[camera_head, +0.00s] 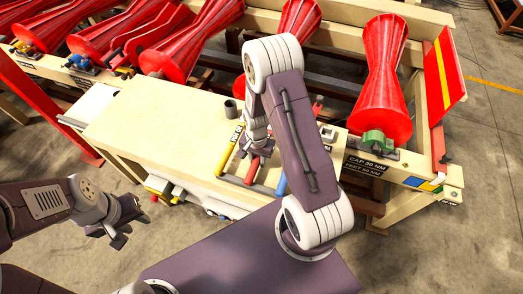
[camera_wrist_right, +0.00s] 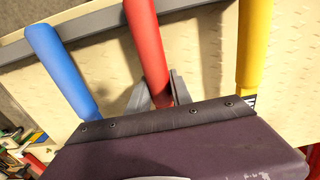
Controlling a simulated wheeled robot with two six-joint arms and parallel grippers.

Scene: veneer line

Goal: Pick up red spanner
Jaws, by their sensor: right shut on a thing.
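The red spanner (camera_wrist_right: 147,45) lies on the cream worktop, with its red handle running between the fingers of my right gripper (camera_wrist_right: 158,92) in the right wrist view. The gripper is shut on it. In the head view the red handle (camera_head: 252,170) shows just below my right gripper (camera_head: 257,148), and its far end is hidden by the gripper and arm. My left gripper (camera_head: 125,220) is over the floor at the left, away from the worktop. Its fingers are too small and dark to tell open from shut.
A blue-handled tool (camera_wrist_right: 62,70) and a yellow-handled tool (camera_wrist_right: 253,45) lie on either side of the red one. Red hourglass-shaped rollers (camera_head: 382,85) stand behind. The worktop's left part is clear.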

